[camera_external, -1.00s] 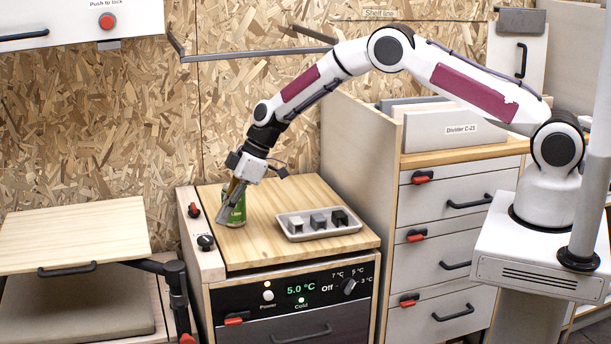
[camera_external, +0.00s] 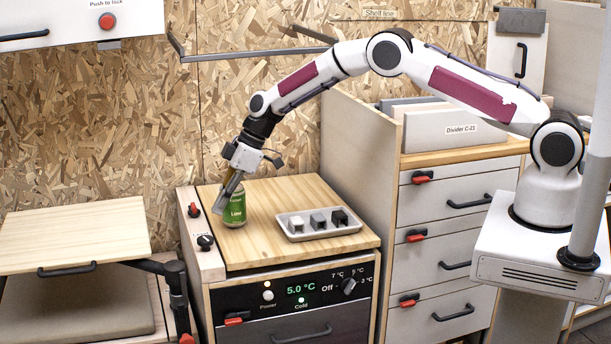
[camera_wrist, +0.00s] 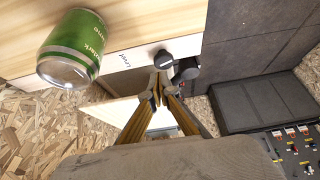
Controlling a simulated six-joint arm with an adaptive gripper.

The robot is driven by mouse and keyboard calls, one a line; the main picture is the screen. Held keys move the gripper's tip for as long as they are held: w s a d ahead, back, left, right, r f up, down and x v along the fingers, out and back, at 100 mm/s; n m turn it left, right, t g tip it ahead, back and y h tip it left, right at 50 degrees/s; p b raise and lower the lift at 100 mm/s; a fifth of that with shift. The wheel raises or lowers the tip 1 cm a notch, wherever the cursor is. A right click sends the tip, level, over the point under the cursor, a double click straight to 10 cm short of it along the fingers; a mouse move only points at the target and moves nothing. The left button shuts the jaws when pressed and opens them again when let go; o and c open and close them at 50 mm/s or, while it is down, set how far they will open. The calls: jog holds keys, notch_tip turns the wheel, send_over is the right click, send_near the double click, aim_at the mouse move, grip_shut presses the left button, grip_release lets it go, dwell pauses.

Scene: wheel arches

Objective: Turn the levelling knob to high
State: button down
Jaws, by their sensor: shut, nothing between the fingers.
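A black knob (camera_external: 206,242) with a pale pointer sits on the white strip left of the wooden top. In the wrist view a dark knob (camera_wrist: 163,59) shows just beyond my fingertips, beside a label reading "Level". My gripper (camera_external: 224,192) is shut and empty, pointing down at the left edge of the wooden top. In the wrist view its fingertips (camera_wrist: 158,80) meet close to the knob; I cannot tell whether they touch it. The knob's setting is not readable.
A red switch (camera_external: 194,210) is on the same strip. A tray (camera_external: 353,230) with small blocks lies to the right.

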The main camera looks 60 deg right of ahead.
aim_at(218, 235)
jog(key=shift+w+d+r, duration=0.1)
jog(key=shift+w+d, duration=0.15)
dwell(0.4)
jog(key=shift+f, duration=3.5)
jog(key=shift+a, duration=0.25)
jog(key=shift+s+a, duration=0.5)
jog(key=shift+s, duration=0.2)
jog(key=shift+s+a, duration=0.25)
jog(key=shift+a, duration=0.3)
jog(key=shift+s+d, duration=0.25)
jog(key=shift+s, duration=0.1)
jog(key=shift+r, duration=0.1)
